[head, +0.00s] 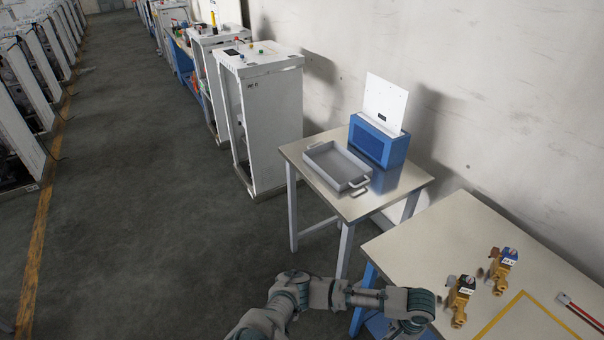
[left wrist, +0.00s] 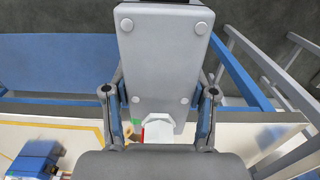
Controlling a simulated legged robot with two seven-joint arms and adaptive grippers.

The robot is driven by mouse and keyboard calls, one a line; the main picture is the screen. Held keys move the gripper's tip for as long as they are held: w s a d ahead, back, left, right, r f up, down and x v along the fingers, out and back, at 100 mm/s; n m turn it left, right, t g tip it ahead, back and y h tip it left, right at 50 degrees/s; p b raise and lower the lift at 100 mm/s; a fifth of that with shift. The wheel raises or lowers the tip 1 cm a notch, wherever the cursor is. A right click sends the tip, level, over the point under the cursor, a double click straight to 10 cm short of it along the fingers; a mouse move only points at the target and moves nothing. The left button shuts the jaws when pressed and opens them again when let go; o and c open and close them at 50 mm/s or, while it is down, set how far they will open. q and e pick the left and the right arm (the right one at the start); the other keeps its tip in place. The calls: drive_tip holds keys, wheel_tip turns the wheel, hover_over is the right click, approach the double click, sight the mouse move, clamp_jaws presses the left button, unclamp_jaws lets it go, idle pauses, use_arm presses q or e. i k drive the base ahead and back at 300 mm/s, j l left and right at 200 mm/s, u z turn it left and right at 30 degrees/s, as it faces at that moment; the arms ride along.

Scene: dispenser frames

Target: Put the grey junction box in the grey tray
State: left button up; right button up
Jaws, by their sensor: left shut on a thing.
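The grey junction box (left wrist: 166,62) fills the middle of the left wrist view, with a round screw near each corner of its face. My left gripper (left wrist: 160,92) is shut on it, one finger at each side. In the head view my left arm reaches in at the bottom, its wrist end beside the near table; the fingers and box cannot be made out there. The grey tray (head: 335,166) sits empty on the far table, well beyond my arm. My right gripper is in neither view.
A blue bin holding a white panel (head: 378,143) stands behind the tray on the far table (head: 350,206). The near table (head: 430,240) carries two brass valve-like parts (head: 461,300) (head: 504,268) and a yellow outline. A gap separates the tables. White cabinets stand left.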

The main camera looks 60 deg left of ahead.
sight(344, 164)
drive_tip(key=u, duration=2.1)
drive_tip(key=i+u, duration=0.3)
drive_tip(key=u, duration=0.15)
drive_tip(key=i+u, duration=0.25)
drive_tip(key=u, duration=0.2)
drive_tip(key=i+l+u, duration=0.1)
drive_tip(key=i+u, duration=0.3)
drive_tip(key=i+l+z, duration=0.15)
drive_tip(key=i, duration=1.55)
drive_tip(key=i+j+z, duration=0.1)
drive_tip(key=z, duration=1.85)
drive_tip(key=i+j, duration=0.05)
